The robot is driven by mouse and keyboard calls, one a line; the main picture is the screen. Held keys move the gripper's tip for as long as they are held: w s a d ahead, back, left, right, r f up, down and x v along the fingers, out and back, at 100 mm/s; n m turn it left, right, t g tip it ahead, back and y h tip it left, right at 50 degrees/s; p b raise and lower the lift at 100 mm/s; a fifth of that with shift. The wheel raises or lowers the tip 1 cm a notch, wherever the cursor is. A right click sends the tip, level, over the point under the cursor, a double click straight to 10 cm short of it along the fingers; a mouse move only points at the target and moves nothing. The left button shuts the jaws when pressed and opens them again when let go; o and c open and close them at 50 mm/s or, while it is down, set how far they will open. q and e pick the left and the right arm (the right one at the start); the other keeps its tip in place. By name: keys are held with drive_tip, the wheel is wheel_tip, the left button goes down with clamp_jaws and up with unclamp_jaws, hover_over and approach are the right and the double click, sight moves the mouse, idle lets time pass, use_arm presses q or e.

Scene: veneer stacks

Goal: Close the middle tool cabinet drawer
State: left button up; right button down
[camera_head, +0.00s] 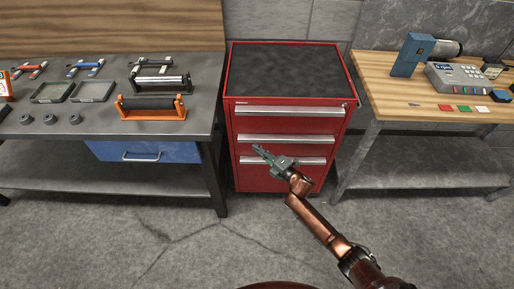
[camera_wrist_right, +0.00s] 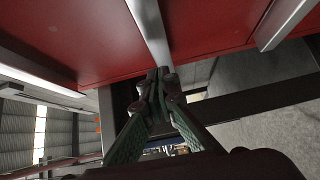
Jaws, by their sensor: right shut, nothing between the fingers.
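The red tool cabinet (camera_head: 242,125) stands between two workbenches, with a black top. Its front has several drawers with pale metal bar handles. The middle drawer (camera_head: 307,148) has its handle (camera_head: 305,139) below the top drawer's; I cannot tell from the head view whether it stands out from the cabinet. My right gripper (camera_head: 256,149) is shut and empty, in front of the middle drawer near the left part of its handle. In the right wrist view its fingertips (camera_wrist_right: 160,76) are together by a pale metal bar (camera_wrist_right: 150,35) between red faces; contact is unclear. My left gripper is out of view.
The left grey bench (camera_head: 105,118) holds trays, rollers and tools, with a blue drawer (camera_head: 145,151) below. The right wooden bench (camera_head: 380,95) holds a blue device (camera_head: 408,60), a keypad unit (camera_head: 455,78) and coloured pieces. Concrete floor in front is clear.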

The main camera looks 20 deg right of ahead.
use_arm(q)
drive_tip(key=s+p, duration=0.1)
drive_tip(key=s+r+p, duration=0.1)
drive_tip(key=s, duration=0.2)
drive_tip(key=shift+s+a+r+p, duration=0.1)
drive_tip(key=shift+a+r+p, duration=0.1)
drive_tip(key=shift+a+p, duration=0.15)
use_arm(e)
drive_tip(key=a+v, duration=0.1)
drive_tip(key=v, duration=1.1)
drive_tip(key=shift+s+a, duration=0.25)
drive_tip(key=shift+s, duration=0.1)
